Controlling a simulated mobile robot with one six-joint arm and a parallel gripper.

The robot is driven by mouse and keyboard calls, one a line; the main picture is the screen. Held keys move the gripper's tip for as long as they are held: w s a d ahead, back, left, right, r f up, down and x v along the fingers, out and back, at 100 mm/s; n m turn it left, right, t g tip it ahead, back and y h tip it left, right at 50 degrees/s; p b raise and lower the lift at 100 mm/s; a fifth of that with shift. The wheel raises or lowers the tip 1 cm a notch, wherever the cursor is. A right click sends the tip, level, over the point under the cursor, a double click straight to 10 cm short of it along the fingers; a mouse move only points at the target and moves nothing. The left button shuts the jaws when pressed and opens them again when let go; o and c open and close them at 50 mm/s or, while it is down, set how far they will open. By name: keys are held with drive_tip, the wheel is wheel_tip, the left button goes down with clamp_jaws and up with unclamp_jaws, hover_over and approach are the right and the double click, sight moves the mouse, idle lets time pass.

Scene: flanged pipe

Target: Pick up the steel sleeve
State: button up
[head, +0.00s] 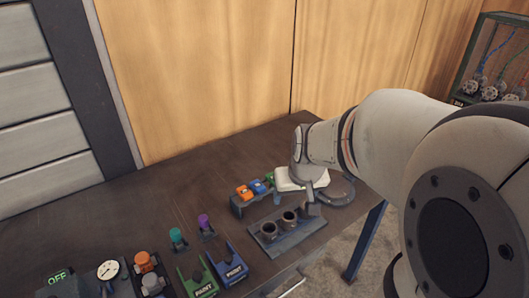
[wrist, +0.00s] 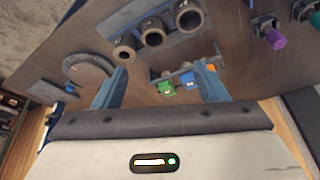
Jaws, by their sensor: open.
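Three grey, hollow cylinders stand upright in a row on a dark holder (wrist: 172,45) in the wrist view: a left one (wrist: 124,50), a middle one (wrist: 152,33) and a right one (wrist: 188,16). They look alike, and I cannot tell which is the steel sleeve. In the head view two cylinders show clearly on the holder (head: 283,245), one (head: 268,229) left of the other (head: 289,217); my gripper's finger partly hides the third's place. My gripper (wrist: 161,82) is open and empty, above the table behind the holder. Its fingers are apart from the cylinders.
A rack with green (wrist: 166,86), blue (wrist: 188,78) and orange (wrist: 211,68) pieces lies below my fingers. A grey ring (head: 340,190) lies to the right.

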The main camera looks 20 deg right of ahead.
drive_tip(key=m+b, duration=0.1)
drive_tip(key=b, duration=0.1)
hover_over(301, 212)
drive_tip(key=d, duration=0.2)
drive_tip(key=shift+t+h, duration=0.3)
drive_tip(key=f, duration=0.5)
drive_tip(key=s+f, duration=0.1)
drive_tip(key=f, duration=0.1)
drive_tip(key=shift+a+f, duration=0.25)
drive_tip(key=shift+f, duration=0.1)
drive_tip(key=x, duration=0.7)
drive_tip(key=shift+s+d+f, duration=0.15)
drive_tip(key=shift+s+f, duration=0.05)
drive_tip(key=shift+f, duration=0.05)
drive_tip(key=c, duration=1.4)
